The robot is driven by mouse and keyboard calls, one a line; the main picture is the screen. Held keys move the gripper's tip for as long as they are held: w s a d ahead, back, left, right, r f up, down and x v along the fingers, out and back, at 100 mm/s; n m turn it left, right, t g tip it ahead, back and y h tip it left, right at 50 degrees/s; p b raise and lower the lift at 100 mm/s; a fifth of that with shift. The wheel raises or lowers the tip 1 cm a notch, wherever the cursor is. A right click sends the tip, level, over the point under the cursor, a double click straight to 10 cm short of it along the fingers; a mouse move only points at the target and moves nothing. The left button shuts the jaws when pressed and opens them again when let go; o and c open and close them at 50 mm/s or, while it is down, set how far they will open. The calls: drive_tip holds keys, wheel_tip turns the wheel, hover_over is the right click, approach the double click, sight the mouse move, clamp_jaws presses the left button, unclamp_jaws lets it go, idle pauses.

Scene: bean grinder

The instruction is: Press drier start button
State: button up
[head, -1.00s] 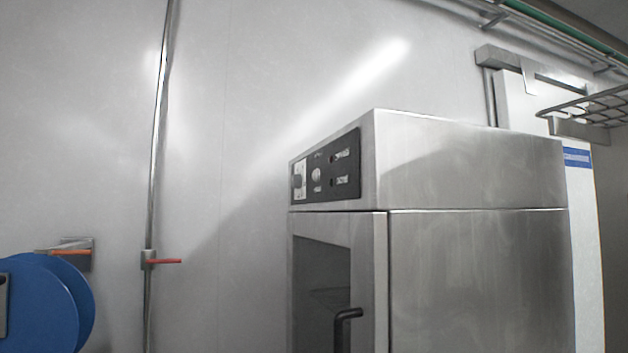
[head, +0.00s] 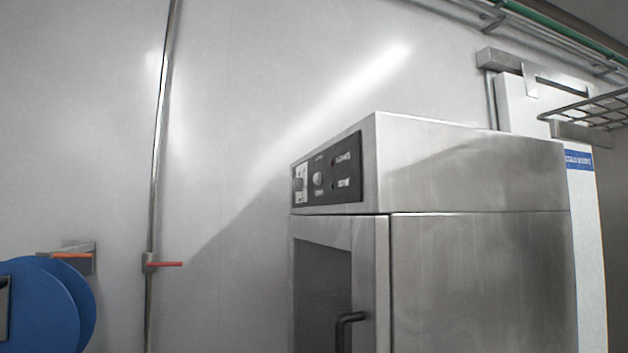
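The drier (head: 480,265) is a tall stainless steel cabinet right of centre, with its front turned to the left. Its dark control panel (head: 327,172) sits at the upper front. The panel carries a switch at its left end, a round light knob or button (head: 318,179) and two small dark round parts with labels. The labels are too small to read, so I cannot tell which part is the start button. Below the panel is a door (head: 322,285) with a dark window and a black handle (head: 348,325). My gripper is not in view.
Blue round discs (head: 45,305) stand at the lower left. A vertical metal pipe (head: 158,150) with a red lever (head: 168,264) runs up the pale wall. A wire rack (head: 590,108) juts in at the upper right. The space left of the drier looks clear.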

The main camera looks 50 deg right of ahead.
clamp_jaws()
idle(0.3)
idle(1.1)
